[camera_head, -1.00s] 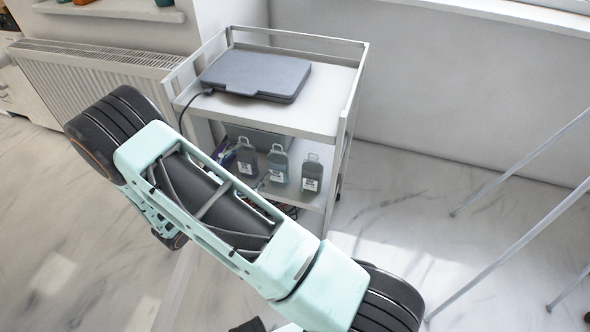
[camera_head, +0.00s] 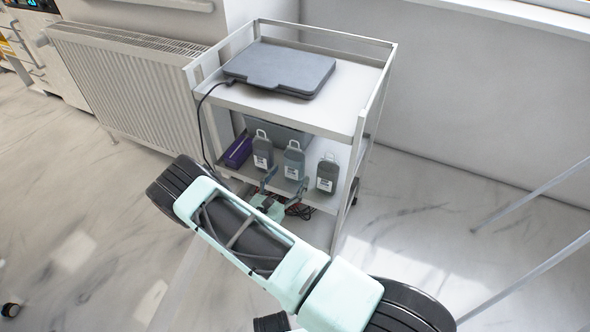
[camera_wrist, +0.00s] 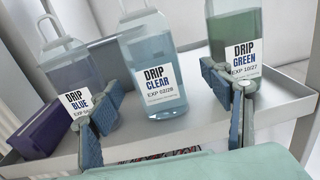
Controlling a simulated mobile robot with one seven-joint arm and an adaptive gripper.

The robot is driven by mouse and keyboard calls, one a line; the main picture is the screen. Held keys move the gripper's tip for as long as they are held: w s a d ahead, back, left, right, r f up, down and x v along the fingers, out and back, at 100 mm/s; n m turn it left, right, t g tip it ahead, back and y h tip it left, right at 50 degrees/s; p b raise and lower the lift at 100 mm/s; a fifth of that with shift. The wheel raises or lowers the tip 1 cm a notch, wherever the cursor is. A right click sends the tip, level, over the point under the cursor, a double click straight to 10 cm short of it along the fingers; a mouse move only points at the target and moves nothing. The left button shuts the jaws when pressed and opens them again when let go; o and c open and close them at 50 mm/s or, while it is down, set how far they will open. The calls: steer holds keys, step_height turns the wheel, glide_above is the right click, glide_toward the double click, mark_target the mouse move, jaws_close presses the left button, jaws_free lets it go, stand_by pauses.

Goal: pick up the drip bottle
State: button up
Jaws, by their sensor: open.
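Three drip bottles with hanger loops stand upright in a row on the cart's middle shelf (camera_head: 232,168). In the wrist view, their labels read DRIP BLUE on the left bottle (camera_wrist: 72,72), DRIP CLEAR on the middle bottle (camera_wrist: 150,50) and DRIP GREEN on the right bottle (camera_wrist: 236,38). The head view shows the blue (camera_head: 262,150), clear (camera_head: 293,160) and green (camera_head: 327,173) bottles too. My gripper (camera_head: 285,184) is open and empty at the shelf front. In the wrist view, its fingers (camera_wrist: 160,84) spread either side of the clear bottle's lower part, partly covering the blue and green bottles.
A purple box (camera_head: 238,151) lies left of the bottles, and a grey bin (camera_head: 281,134) stands behind them. The top shelf (camera_head: 330,112) holds a closed dark grey device (camera_head: 280,68) above the bottles. A radiator (camera_head: 130,88) stands left. Metal poles (camera_head: 535,190) stand right.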

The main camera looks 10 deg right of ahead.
mark_target(291, 172)
steer(key=x, duration=0.1)
steer(key=b+x, duration=0.1)
steer(key=x, duration=0.1)
steer(key=f+x, duration=0.1)
steer(key=shift+w+a+b, duration=0.1)
steer(key=shift+w+b, duration=0.2)
steer(key=shift+w, duration=0.05)
steer(key=shift+w+d+r, duration=0.1)
steer(key=shift+w+d, duration=0.15)
steer(key=shift+w, duration=0.1)
steer(key=c, duration=1.5)
